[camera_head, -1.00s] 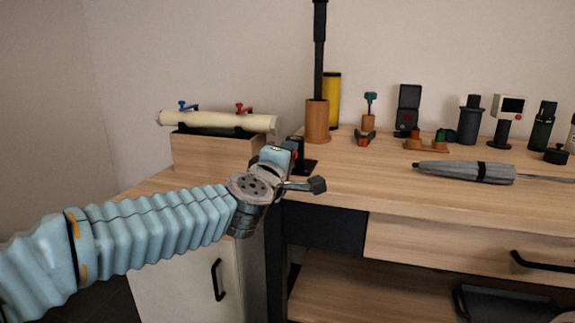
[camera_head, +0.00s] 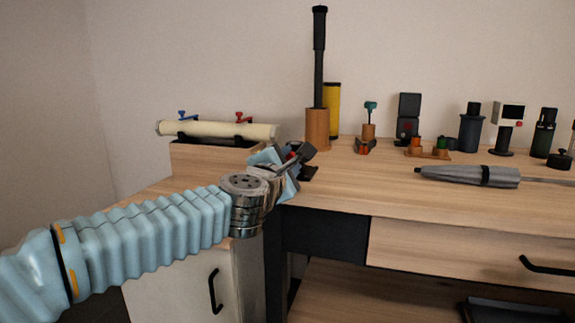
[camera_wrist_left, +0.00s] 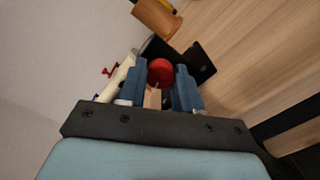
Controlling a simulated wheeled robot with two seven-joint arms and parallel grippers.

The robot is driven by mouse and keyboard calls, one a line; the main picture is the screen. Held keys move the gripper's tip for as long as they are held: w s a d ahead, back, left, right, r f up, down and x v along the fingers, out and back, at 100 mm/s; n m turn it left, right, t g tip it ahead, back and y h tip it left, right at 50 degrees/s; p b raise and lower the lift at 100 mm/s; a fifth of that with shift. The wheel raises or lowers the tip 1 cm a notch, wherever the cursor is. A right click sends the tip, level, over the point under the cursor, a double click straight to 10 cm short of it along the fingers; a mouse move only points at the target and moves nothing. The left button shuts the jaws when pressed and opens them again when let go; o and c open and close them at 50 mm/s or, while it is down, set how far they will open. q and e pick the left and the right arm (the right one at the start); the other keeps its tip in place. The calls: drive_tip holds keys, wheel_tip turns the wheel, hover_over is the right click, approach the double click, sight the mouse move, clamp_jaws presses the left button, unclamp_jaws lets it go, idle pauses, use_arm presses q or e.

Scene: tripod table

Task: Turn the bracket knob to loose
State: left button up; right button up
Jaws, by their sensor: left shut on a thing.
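The bracket knob (camera_wrist_left: 160,71) is red and round. In the left wrist view it sits between the fingertips of my left gripper (camera_wrist_left: 161,84), which is shut on it. It belongs to a black bracket (camera_wrist_left: 198,62) on the table. In the head view my left gripper (camera_head: 289,160) is at the bracket near the table's left part, and my own wrist hides most of the knob. A dark part of the bracket base (camera_head: 309,173) shows just right of the gripper. My right gripper is not in view.
A cream tube (camera_head: 220,130) with blue and red clamps lies on a wooden box behind my arm. A tall black tripod (camera_head: 319,60) stands in a wooden cup (camera_head: 317,128) behind the bracket. A grey folded umbrella (camera_head: 470,176) lies to the right. Clear tabletop lies between.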

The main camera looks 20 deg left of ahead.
use_arm(q)
drive_tip(key=shift+f, duration=0.1)
idle(0.4)
drive_tip(key=o, duration=1)
drive_tip(key=shift+o, duration=0.2)
drive_tip(key=s+p, duration=0.1)
drive_tip(key=s, duration=1.2)
drive_tip(key=shift+s+a+p, duration=0.25)
drive_tip(key=shift+s+p, duration=0.15)
